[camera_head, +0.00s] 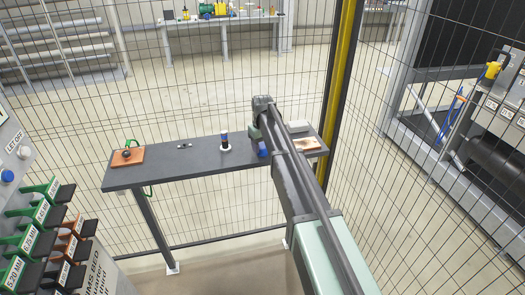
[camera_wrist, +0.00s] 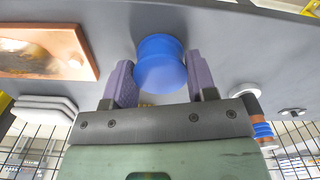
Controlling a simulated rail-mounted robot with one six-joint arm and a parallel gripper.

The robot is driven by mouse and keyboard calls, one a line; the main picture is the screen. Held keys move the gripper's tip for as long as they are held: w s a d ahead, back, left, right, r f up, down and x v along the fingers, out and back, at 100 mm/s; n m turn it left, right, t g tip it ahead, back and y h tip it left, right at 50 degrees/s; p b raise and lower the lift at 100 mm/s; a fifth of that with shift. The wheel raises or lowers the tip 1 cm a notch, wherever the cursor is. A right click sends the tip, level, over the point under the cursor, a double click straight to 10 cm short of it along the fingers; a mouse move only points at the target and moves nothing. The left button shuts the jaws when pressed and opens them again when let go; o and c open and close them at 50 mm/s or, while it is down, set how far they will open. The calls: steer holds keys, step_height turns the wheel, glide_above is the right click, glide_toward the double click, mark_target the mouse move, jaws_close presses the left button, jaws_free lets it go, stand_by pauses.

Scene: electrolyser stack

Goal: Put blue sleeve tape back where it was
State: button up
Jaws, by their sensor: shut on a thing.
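The blue sleeve tape (camera_wrist: 160,62) is a round blue roll with a rim, between the two purple fingers of my gripper (camera_wrist: 160,68) in the wrist view. My gripper is shut on it. In the head view the tape (camera_head: 262,151) shows as a small blue patch beside my arm, over or on the dark bench (camera_head: 180,165); I cannot tell whether it touches the bench top. My arm hides the gripper there. A post on a white round base stands to the left, with blue and orange-brown bands (camera_head: 225,141); it also shows in the wrist view (camera_wrist: 262,130).
An orange-brown board (camera_head: 127,156) with a dark and green item lies at the bench's left end. Small metal parts (camera_head: 184,145) lie mid-bench. Mesh fencing stands behind.

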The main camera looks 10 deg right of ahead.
mark_target(263, 146)
steer(key=shift+f, duration=0.2)
steer(key=o, duration=0.8)
steer(key=shift+r, duration=0.15)
step_height(263, 146, up, 12)
steer(key=r+p, duration=0.1)
steer(key=p, duration=1.1)
steer(key=s+m, duration=0.1)
steer(key=s, duration=1)
steer(key=s+m, duration=0.1)
steer(key=s, duration=1.1)
steer(key=s+m, duration=0.1)
steer(key=s, duration=1.1)
steer(key=shift+f+m, duration=0.3)
steer(key=shift+f, duration=0.1)
